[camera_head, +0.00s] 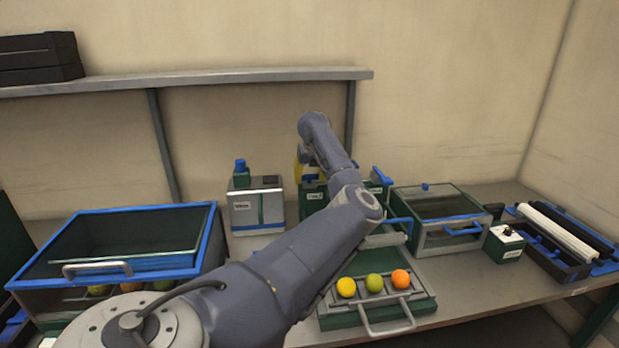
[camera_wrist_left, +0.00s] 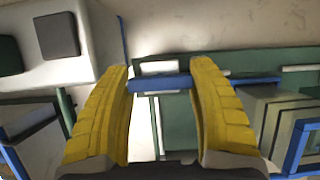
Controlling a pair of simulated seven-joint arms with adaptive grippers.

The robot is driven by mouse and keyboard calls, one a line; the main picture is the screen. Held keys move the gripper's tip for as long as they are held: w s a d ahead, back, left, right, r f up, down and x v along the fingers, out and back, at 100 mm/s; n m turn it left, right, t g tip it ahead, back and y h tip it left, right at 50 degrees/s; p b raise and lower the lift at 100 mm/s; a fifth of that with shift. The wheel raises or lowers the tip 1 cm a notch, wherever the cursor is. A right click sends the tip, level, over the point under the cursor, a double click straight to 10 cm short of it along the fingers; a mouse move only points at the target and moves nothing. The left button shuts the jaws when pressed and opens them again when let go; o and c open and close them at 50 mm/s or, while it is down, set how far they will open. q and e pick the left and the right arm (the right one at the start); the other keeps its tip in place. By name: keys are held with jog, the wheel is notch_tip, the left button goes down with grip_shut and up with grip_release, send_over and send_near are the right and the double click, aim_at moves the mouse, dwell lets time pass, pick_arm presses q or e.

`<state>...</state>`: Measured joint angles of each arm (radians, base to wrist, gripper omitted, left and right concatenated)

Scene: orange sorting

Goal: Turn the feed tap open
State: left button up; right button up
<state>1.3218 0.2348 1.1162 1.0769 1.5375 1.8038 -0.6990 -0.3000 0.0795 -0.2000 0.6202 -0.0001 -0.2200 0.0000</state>
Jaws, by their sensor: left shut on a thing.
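A blue bar (camera_wrist_left: 160,84), which looks like the feed tap's handle, lies crosswise between the yellow fingers of my left gripper (camera_wrist_left: 161,72) in the left wrist view. The fingers are shut on it, one at each end. In the head view my left gripper (camera_head: 299,172) is mostly behind my own arm, with a little yellow finger showing. It is at the green labelled unit (camera_head: 313,197) at the back of the bench. The tap itself is hidden there by the arm, and how far it is turned cannot be told. My right gripper is not in view.
A white box with a blue cap (camera_head: 257,209) stands close left of the green unit. A clear-lidded green case (camera_head: 437,226) stands to its right. A tray (camera_head: 427,305) with three fruits sits in front. A blue-framed bin (camera_head: 213,232) is at left; a shelf (camera_head: 230,78) runs above.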

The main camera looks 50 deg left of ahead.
pick_arm(q)
jog(key=o, duration=1.2)
jog(key=shift+o, duration=0.2)
jog(key=v, duration=1.2)
jog(key=shift+a, duration=0.2)
